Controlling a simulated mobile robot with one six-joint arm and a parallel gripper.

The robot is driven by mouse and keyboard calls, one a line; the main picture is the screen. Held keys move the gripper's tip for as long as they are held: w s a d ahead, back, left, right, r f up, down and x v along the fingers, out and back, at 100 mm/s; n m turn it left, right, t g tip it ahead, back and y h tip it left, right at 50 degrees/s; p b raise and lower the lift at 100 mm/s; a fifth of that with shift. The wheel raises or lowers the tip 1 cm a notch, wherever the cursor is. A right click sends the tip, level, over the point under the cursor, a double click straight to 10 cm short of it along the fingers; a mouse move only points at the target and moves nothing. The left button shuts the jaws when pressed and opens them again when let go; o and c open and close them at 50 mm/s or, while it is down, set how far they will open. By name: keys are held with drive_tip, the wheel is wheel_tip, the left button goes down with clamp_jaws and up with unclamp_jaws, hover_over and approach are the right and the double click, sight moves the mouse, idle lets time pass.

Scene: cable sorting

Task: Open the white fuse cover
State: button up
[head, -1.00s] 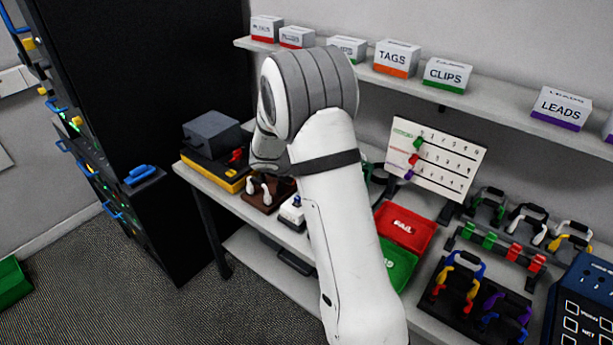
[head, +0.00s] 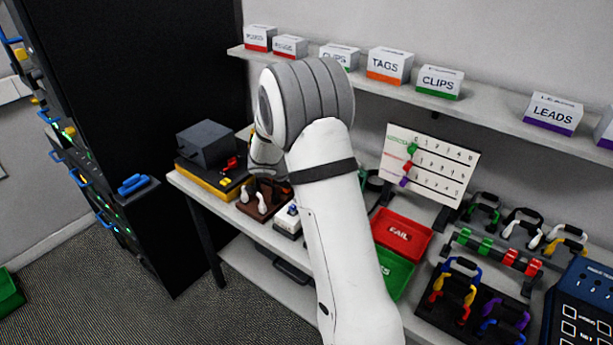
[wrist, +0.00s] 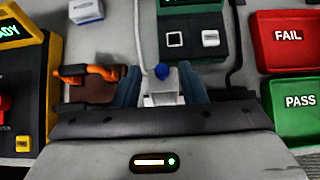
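A small white block with a blue knob (wrist: 162,84), which I take for the white fuse cover, stands on the bench in the wrist view. It also shows in the head view as a white box with a blue top (head: 288,218), right of the brown board and beside my arm. My gripper (wrist: 162,90) is open, with its two blue-grey fingers on either side of the block. The knob lies between the fingers and apart from them. I cannot tell whether a finger touches the block's sides.
A brown board (wrist: 82,94) with an orange handle is close left, beside a yellow READY device (wrist: 42,70). A dark green device (wrist: 192,35) stands behind. The red FAIL tray (head: 401,233) and green PASS tray (wrist: 306,121) are on the right. A black cable runs near my right finger.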

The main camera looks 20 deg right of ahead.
drive_tip(key=v, duration=0.7)
drive_tip(key=shift+a+r+b, duration=0.2)
drive_tip(key=shift+r+b, duration=0.05)
drive_tip(key=shift+b, duration=0.2)
drive_tip(key=shift+s, duration=0.15)
